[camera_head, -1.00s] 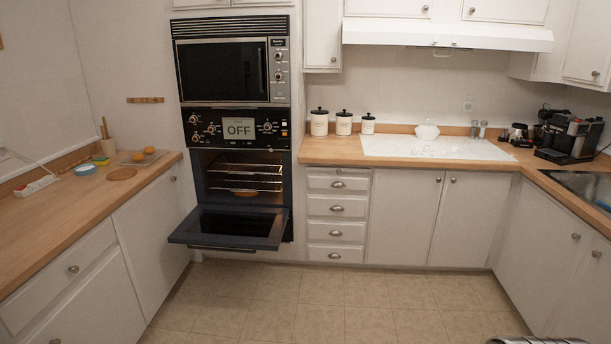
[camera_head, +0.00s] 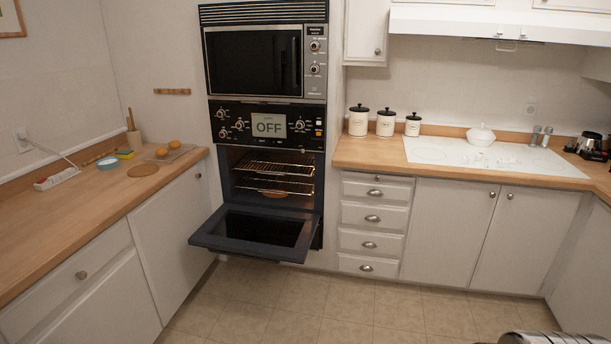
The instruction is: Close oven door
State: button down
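The wall oven (camera_head: 270,172) stands in the middle left of the head view, below a microwave. Its door (camera_head: 203,238) is open, folded down flat or nearly flat in front of the cavity. The inside is lit, with wire racks and a round brown item on the lower one. The control panel display (camera_head: 269,123) reads OFF. My gripper is not in view.
A wooden counter (camera_head: 70,235) with cabinets runs along the left, close to the open door. Drawers (camera_head: 372,216) stand to the right of the oven. The tiled floor (camera_head: 330,315) in front is clear. A ribbed metallic part shows at the bottom right edge.

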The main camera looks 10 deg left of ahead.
aim_at(246, 232)
jog(key=u, duration=0.3)
jog(key=i, duration=1.45)
jog(key=u, duration=0.85)
jog(key=i, duration=0.6)
jog(key=u, duration=0.85)
jog(key=i, duration=0.55)
jog(key=u, duration=0.75)
jog(key=i, duration=0.75)
jog(key=u, duration=0.35)
